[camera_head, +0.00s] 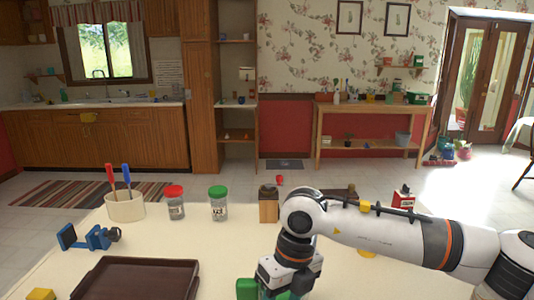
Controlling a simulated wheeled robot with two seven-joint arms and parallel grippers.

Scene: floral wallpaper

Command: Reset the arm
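My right arm (390,230) comes in from the right over the cream table (205,245) and bends down at the wrist. My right gripper (280,294) points down at the bottom edge of the picture, beside a green object (247,288). Its fingertips are cut off or hidden, so I cannot tell whether it is open or holds anything. My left arm and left gripper are not in view.
A dark brown tray (136,262) lies at the table's front left. A blue clamp-like tool (88,238) lies left.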

